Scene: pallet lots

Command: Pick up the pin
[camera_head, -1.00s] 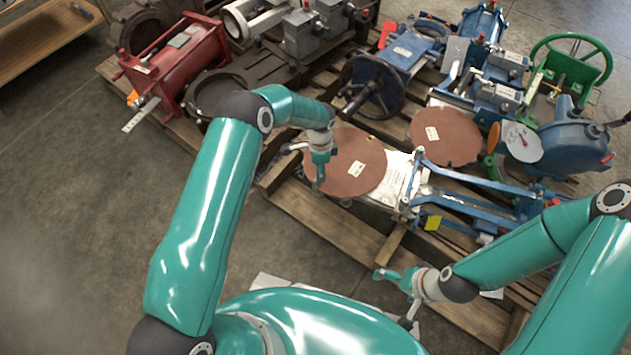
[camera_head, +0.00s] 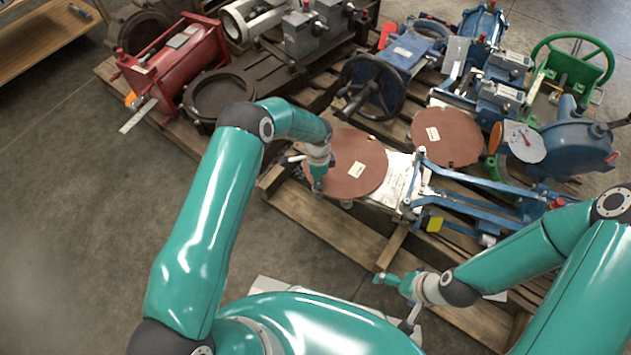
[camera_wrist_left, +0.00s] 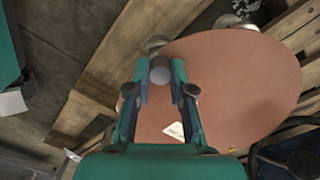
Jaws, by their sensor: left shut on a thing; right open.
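The pin (camera_wrist_left: 160,72) shows in the left wrist view as a grey, rounded piece seen almost end-on between my left fingertips. My left gripper (camera_wrist_left: 160,68) is shut on it, in front of a round reddish-brown disc (camera_wrist_left: 235,75). In the head view my left gripper (camera_head: 310,178) is at the left edge of that same disc, and I cannot make out the pin there. Whether the pin is clear of what lies under it cannot be told. My right gripper (camera_head: 393,298) is open and empty over the near side of the pallet.
The wooden pallet (camera_head: 325,222) carries a second brown disc (camera_head: 446,136), a blue frame (camera_head: 470,205), a blue handwheel valve (camera_head: 375,90) and a blue pump (camera_head: 575,145). A red machine (camera_head: 180,60) stands at the left. Bare floor (camera_head: 80,210) lies left.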

